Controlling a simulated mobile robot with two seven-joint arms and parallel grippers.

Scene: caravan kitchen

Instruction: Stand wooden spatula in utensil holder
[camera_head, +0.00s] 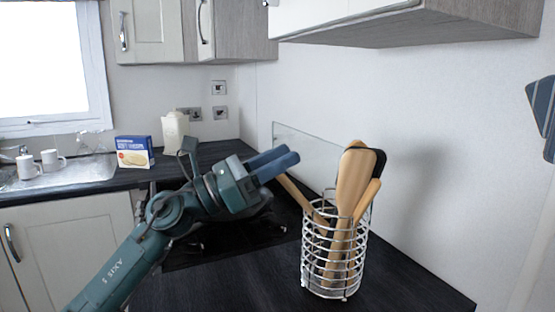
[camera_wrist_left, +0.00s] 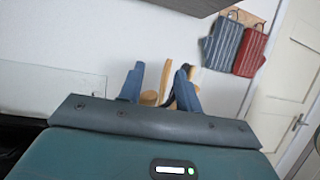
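The utensil holder (camera_head: 312,262), a silver wire basket, stands upright on the dark worktop. A wooden spatula (camera_head: 354,180) with a broad light head stands in it, head up. Another wooden utensil (camera_head: 297,197) leans left out of the holder, its upper end near my fingers. I cannot tell which one is the task's spatula. My left gripper (camera_head: 277,160) is above and left of the holder. The left wrist view shows its blue fingers (camera_wrist_left: 158,88) apart, with wooden utensils beyond the gap; no grasp is visible. My right gripper is not in view.
A dark hob (camera_head: 220,243) lies below my left arm. A glass panel (camera_head: 305,150) stands along the wall behind the holder. A wall cabinet (camera_head: 400,25) hangs above. The front worktop is clear.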

